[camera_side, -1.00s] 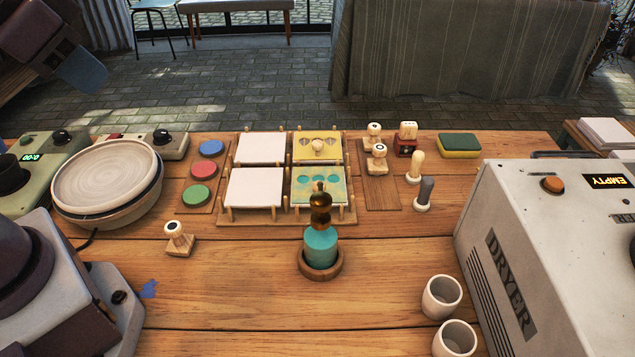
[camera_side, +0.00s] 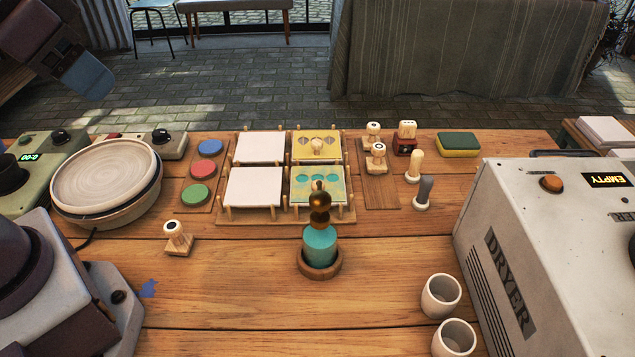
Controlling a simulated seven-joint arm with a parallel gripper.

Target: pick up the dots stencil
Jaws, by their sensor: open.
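A yellow stencil with round teal-coloured openings (camera_side: 333,181), which fits the dots stencil, lies at the front right of the four-place wooden rack (camera_side: 240,218). Teal paint smears its surface, and the brush handle in front hides part of it. Behind it lies another yellow stencil (camera_side: 300,153) with a pale knob; its cut-outs are too small to read surely. My gripper (camera_side: 90,82) shows at the upper left, with a blue-grey end pointing down and right. It is open and empty, high up and far left of both stencils.
A gold-handled teal sponge tool (camera_side: 320,242) stands in a wooden cup just in front of the rack. White tiles (camera_side: 254,187) fill the rack's left places. Stamps (camera_side: 376,156) stand to the right. The dryer (camera_side: 510,270) blocks the right side.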

